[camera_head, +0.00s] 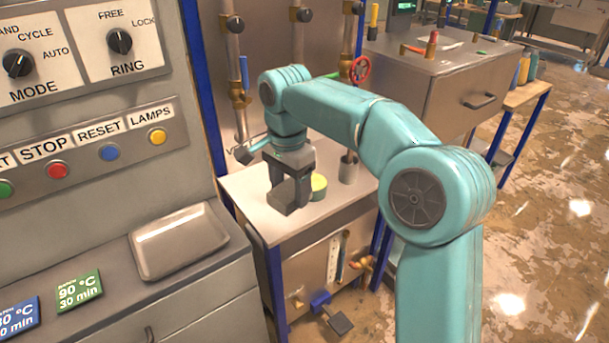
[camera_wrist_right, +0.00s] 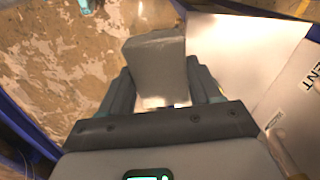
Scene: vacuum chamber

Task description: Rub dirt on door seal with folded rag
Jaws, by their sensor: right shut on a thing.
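My right gripper (camera_head: 291,172) is shut on a grey folded rag (camera_head: 289,194). It holds the rag over the bare metal bench top. In the right wrist view the rag (camera_wrist_right: 156,62) sits between the two fingers of my right gripper (camera_wrist_right: 163,88) and sticks out past them. My left gripper is not in view. I cannot make out the door seal or any dirt on it in either view.
A green and yellow round tin (camera_head: 318,186) stands on the metal bench (camera_head: 245,190) close behind the rag. A grey cylinder (camera_head: 348,168) stands farther right. Pipes with a red valve wheel (camera_head: 360,69) rise behind. An empty metal tray (camera_head: 180,241) lies on the console at left.

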